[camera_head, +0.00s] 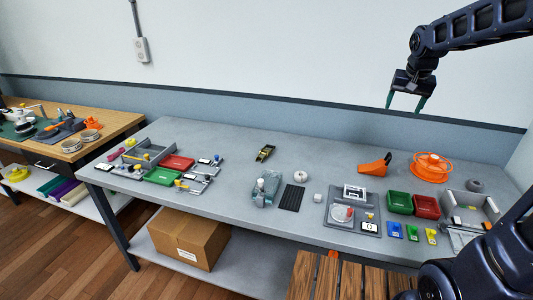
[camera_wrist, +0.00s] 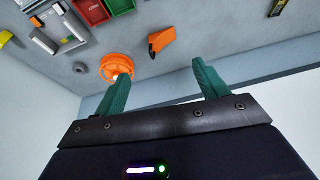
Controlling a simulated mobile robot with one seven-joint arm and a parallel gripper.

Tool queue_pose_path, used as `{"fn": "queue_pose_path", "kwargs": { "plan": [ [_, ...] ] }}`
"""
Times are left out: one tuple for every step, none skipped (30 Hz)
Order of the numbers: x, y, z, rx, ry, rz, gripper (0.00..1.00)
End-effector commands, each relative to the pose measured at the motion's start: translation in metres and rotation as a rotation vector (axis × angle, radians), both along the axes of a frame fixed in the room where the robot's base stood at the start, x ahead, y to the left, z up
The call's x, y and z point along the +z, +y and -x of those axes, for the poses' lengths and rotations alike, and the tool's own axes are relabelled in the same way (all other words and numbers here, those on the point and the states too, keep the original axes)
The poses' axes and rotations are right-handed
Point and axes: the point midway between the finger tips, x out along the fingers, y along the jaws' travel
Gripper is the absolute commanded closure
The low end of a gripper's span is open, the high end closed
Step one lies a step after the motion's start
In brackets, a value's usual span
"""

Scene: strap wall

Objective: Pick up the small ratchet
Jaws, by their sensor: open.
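A small dark and yellow item (camera_head: 265,153), which looks like the small ratchet, lies alone on the grey bench toward the back, left of the middle. In the wrist view a dark yellow-edged item (camera_wrist: 278,8), likely the same one, is cut by the top edge at the right. My gripper (camera_head: 405,103) is high above the back right of the bench, well apart from the ratchet. Its two green fingers (camera_wrist: 160,72) are spread wide with nothing between them.
An orange wedge-shaped tool (camera_head: 374,165) and an orange reel (camera_head: 432,166) stand at the bench's back right. A grey-green device (camera_head: 266,188) and a black ribbed mat (camera_head: 292,197) lie in front of the ratchet. Red and green trays (camera_head: 178,162) stand left. Bare bench surrounds the ratchet.

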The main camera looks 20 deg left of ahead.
Motion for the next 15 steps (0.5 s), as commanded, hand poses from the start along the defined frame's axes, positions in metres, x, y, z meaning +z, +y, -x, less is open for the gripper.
{"fn": "queue_pose_path", "kwargs": {
  "plan": [
    [-0.003, 0.013, -0.014, 0.002, 0.007, 0.001, 0.27],
    [-0.004, 0.021, -0.022, 0.0, 0.008, 0.001, 0.27],
    [-0.007, 0.03, -0.032, -0.004, 0.011, 0.001, 0.27],
    [-0.008, 0.038, -0.039, -0.005, 0.011, 0.001, 0.27],
    [-0.01, 0.046, -0.046, -0.009, 0.015, 0.002, 0.27],
    [-0.013, 0.056, -0.056, -0.011, 0.015, 0.002, 0.27],
    [-0.015, 0.064, -0.063, -0.014, 0.016, 0.003, 0.27],
    [-0.018, 0.072, -0.071, -0.017, 0.017, 0.003, 0.27],
    [-0.022, 0.084, -0.079, -0.02, 0.018, 0.004, 0.27],
    [-0.024, 0.092, -0.086, -0.022, 0.019, 0.005, 0.27],
    [-0.028, 0.101, -0.092, -0.025, 0.02, 0.006, 0.27],
    [-0.032, 0.113, -0.101, -0.027, 0.02, 0.007, 0.27],
    [-0.035, 0.123, -0.107, -0.029, 0.02, 0.007, 0.27],
    [-0.039, 0.132, -0.113, -0.03, 0.021, 0.009, 0.27],
    [-0.045, 0.145, -0.12, -0.034, 0.022, 0.011, 0.27]
  ]
}}
